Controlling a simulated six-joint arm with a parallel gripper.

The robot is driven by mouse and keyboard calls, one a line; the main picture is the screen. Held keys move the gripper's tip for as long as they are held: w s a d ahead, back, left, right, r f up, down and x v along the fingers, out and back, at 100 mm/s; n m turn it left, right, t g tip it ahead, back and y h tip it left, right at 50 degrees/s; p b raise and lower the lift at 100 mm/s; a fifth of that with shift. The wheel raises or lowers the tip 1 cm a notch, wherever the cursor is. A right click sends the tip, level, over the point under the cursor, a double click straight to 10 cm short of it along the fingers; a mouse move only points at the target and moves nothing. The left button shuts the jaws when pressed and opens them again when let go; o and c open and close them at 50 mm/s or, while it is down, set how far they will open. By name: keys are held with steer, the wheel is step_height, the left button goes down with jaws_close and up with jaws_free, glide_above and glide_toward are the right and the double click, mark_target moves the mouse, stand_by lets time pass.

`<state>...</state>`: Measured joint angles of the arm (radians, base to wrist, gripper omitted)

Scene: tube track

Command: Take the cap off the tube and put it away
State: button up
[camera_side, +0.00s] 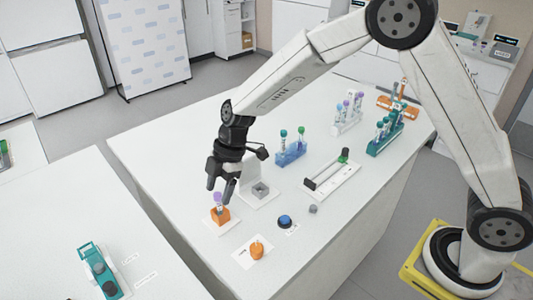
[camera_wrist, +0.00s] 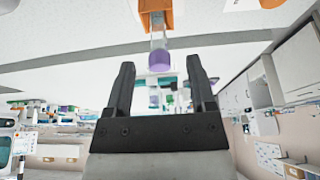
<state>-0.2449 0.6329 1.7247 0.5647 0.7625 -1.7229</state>
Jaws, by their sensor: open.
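A tube with a purple cap (camera_side: 217,198) stands upright in an orange block (camera_side: 221,216) near the table's left front edge. My gripper (camera_side: 220,186) is open just above the cap, fingers pointing down. In the wrist view the purple cap (camera_wrist: 159,57) appears between and beyond the two fingertips of my gripper (camera_wrist: 160,63). The tube's clear body runs into the orange block (camera_wrist: 155,12). Whether a finger touches the cap cannot be told.
A grey open-topped block (camera_side: 261,189) sits on a white plate right of the tube. A blue button (camera_side: 284,221), an orange piece (camera_side: 257,250) on a white card and a small grey cube (camera_side: 313,209) lie nearby. A blue tube rack (camera_side: 291,153) and other racks stand farther back.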

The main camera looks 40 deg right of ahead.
jaws_close()
steer(key=shift+r, duration=0.15)
stand_by(0.4)
steer(key=shift+r, duration=0.85)
steer(key=s+d+r, duration=0.4)
steer(key=s+r, duration=0.7)
steer(key=s, duration=0.2)
steer(key=shift+s, duration=0.15)
steer(key=shift+d, duration=0.15)
